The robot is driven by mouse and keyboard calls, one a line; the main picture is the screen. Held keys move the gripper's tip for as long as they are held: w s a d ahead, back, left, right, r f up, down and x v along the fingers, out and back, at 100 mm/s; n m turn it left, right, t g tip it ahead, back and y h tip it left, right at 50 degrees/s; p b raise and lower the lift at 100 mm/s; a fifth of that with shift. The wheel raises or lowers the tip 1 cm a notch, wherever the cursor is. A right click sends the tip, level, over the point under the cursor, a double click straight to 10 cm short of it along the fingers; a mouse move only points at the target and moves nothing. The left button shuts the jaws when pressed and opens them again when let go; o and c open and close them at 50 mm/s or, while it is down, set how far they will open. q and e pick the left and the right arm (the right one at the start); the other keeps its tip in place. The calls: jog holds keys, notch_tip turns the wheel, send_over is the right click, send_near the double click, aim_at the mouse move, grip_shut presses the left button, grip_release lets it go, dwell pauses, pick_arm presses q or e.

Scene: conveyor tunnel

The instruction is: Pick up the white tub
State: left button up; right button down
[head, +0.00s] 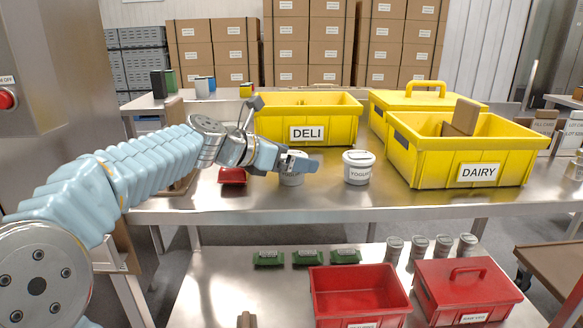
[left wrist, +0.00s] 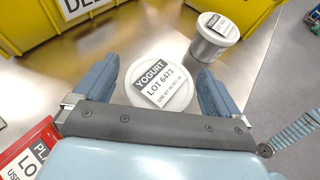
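A white tub (head: 291,180) stands upright on the steel table, partly hidden under my left gripper (head: 300,161). In the left wrist view its round lid (left wrist: 160,88), labelled YOGURT LOT 6473, lies between the two open blue-grey fingers. The fingers stand apart on either side of the lid; whether either touches it I cannot tell. A second white yogurt tub (head: 358,168) stands upright to the right, and it also shows in the left wrist view (left wrist: 213,38). My right gripper is not in view.
Yellow bins marked DELI (head: 345,130) and DAIRY (head: 430,172) stand behind and to the right. A small red pack (head: 232,176) lies left of the gripper. The lower shelf holds red bins (head: 360,300), green packs (head: 307,258) and several cans (head: 419,245). The table's front strip is clear.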

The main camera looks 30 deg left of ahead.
pick_arm(q)
jog(key=c, duration=1)
jog(key=shift+r, duration=0.1)
notch_tip(320, 180, up, 9)
jog(key=p, duration=0.3)
jog(key=shift+r, duration=0.4)
jog(key=o, duration=0.5)
jog(key=c, duration=0.9)
